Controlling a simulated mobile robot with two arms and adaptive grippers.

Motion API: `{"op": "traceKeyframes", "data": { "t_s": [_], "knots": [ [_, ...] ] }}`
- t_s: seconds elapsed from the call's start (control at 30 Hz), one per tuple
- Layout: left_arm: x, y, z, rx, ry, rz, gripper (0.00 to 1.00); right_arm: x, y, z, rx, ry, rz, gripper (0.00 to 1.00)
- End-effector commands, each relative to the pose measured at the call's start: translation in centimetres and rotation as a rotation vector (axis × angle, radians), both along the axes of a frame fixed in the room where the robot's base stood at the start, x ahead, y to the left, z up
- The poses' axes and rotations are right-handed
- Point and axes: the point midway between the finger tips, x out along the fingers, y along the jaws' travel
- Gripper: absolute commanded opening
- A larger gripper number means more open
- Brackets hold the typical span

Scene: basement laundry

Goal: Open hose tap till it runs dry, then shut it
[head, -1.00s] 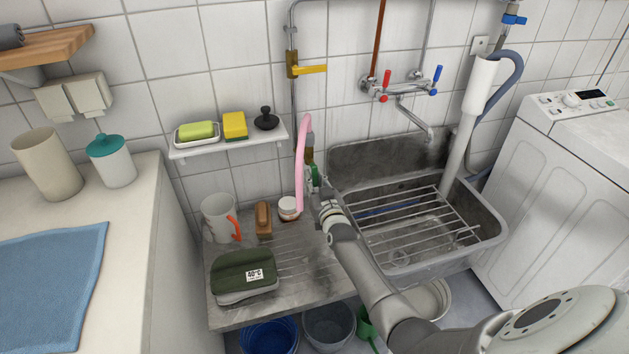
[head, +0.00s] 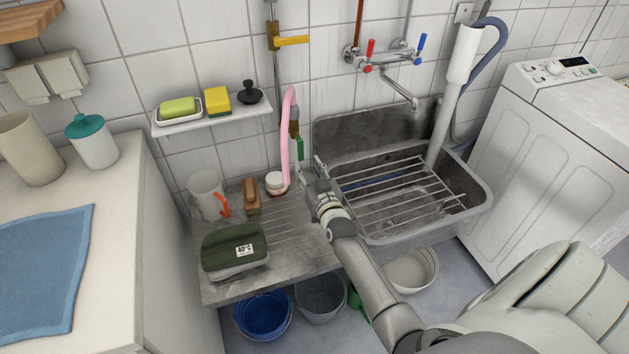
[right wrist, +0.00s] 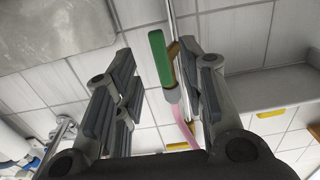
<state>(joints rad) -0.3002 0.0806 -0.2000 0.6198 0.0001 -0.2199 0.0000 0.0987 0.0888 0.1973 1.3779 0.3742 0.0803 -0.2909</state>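The hose tap (head: 295,127) is a small brass fitting on the wall pipe, left of the sink. Its green lever (head: 299,147) points down. A pink hose (head: 286,140) arches beside it and hangs towards the draining board. My right gripper (head: 312,177) is just below and right of the lever, apart from it. In the right wrist view my right gripper (right wrist: 160,95) has its fingers spread, with the green lever (right wrist: 160,58) seen between them, farther off. I cannot make out any water. My left gripper is not in view.
A yellow-handled valve (head: 290,40) is higher on the pipe. A mixer tap (head: 388,56) is above the sink (head: 480,208), which carries a rack. A mug (head: 206,194), brush (head: 252,195) and white jar (head: 275,187) crowd the draining board (head: 300,260). A shelf (head: 215,122) juts out left.

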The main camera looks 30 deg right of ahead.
Motion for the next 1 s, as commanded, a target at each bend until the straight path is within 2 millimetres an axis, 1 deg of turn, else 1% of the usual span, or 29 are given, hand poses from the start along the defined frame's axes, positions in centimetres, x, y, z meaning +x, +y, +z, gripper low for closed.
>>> {"op": "traceKeyframes", "data": {
  "t_s": [0.03,0.1,0.2,0.33,0.47,1.0],
  "knots": [
    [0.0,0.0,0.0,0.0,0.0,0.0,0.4,-1.0,0.3,-0.1,0.001,0.001,0.0,0.38],
    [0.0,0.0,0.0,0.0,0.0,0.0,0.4,-2.1,0.5,-0.1,0.002,0.001,-0.001,0.38],
    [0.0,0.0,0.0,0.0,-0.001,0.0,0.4,-3.4,0.8,0.0,0.002,0.001,-0.001,0.38],
    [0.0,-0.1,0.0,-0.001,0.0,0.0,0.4,-4.4,1.1,0.0,0.002,0.0,-0.001,0.38],
    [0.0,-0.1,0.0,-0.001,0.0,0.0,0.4,-4.8,1.1,0.0,0.002,0.001,-0.001,0.38],
    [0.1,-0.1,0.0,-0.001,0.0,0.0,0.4,-4.8,1.3,-0.1,0.001,0.006,0.005,0.38]
  ]
}}
